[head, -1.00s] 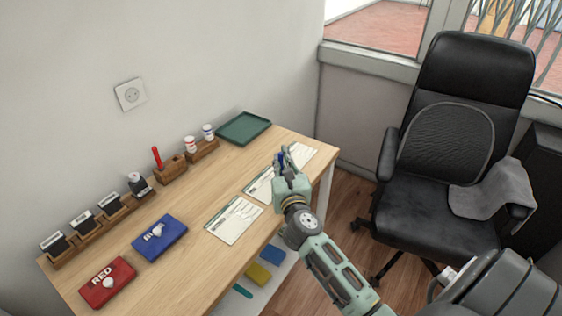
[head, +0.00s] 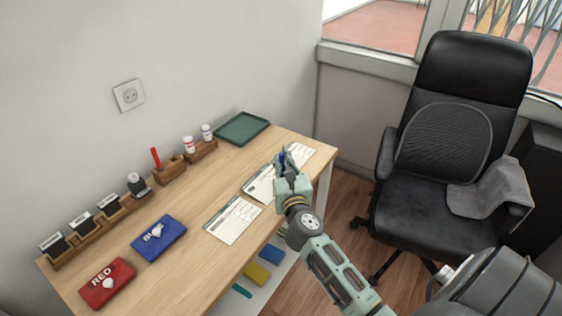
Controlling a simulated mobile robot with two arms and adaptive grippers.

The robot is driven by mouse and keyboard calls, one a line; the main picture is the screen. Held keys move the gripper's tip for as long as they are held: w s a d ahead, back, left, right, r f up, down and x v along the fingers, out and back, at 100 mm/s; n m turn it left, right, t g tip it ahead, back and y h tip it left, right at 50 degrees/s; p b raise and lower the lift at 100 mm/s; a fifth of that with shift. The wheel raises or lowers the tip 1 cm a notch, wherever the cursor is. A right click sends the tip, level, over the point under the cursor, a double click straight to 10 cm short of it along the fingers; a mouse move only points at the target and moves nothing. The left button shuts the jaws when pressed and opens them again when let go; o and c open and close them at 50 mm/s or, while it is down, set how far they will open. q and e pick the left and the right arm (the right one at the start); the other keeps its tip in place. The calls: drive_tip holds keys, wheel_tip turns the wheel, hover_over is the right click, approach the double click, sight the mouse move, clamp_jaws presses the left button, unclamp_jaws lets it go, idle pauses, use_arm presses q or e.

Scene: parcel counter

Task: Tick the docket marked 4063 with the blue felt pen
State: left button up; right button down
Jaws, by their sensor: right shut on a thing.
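My right gripper (head: 283,163) is shut on the blue felt pen (head: 282,158), of which only a small blue part shows between the fingers. It is over the right part of the wooden table, above the dockets. One docket (head: 232,220) lies nearest the middle of the table. A second docket (head: 259,184) lies behind the gripper and is partly hidden by it. A third docket (head: 304,155) lies at the far right end, also partly covered. The numbers on the dockets are too small to read. I cannot tell whether the pen touches paper. My left gripper is not in view.
A red pad (head: 106,283) and a blue pad (head: 158,239) lie at the left. A stamp rack (head: 97,226), a wooden holder with a red pen (head: 156,158), two small bottles and a green tray (head: 242,128) line the wall. A black chair (head: 438,220) stands right of the table (head: 197,189).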

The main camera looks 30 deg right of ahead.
drive_tip(key=shift+w+d, duration=0.1)
drive_tip(key=shift+w, duration=0.55)
idle(0.8)
idle(0.4)
wheel_tip(320, 180, up, 6)
drive_tip(key=p, duration=0.6)
drive_tip(key=shift+p, duration=0.4)
idle(0.4)
